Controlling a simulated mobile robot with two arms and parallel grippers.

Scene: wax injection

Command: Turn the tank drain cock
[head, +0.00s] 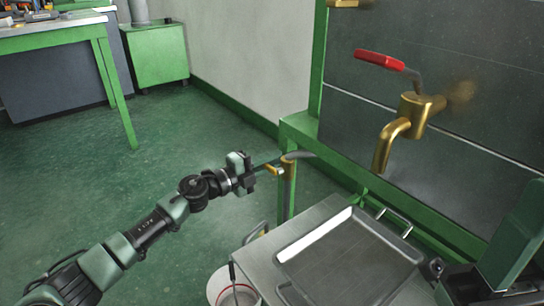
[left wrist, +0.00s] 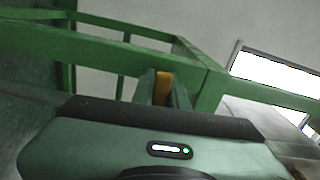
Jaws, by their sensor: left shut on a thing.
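A small brass cock (head: 289,172) stands at the left end of the green machine frame, with a grey pipe beside it and a short brass lever toward the left. My left gripper (head: 268,164) reaches it from the left and is shut on its brass part. In the left wrist view, a narrow strip of brass (left wrist: 163,88) shows between the two green fingers; the rest of it is hidden. A larger brass tap (head: 394,138) with a red-handled lever (head: 380,60) juts from the dark tank panel at the upper right, apart from my gripper.
A grey metal tray (head: 350,262) lies on the bench below the large tap. A white bucket (head: 222,287) with a hose stands on the floor left of the bench. The green frame (head: 298,128) runs close behind the cock. The green floor to the left is clear.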

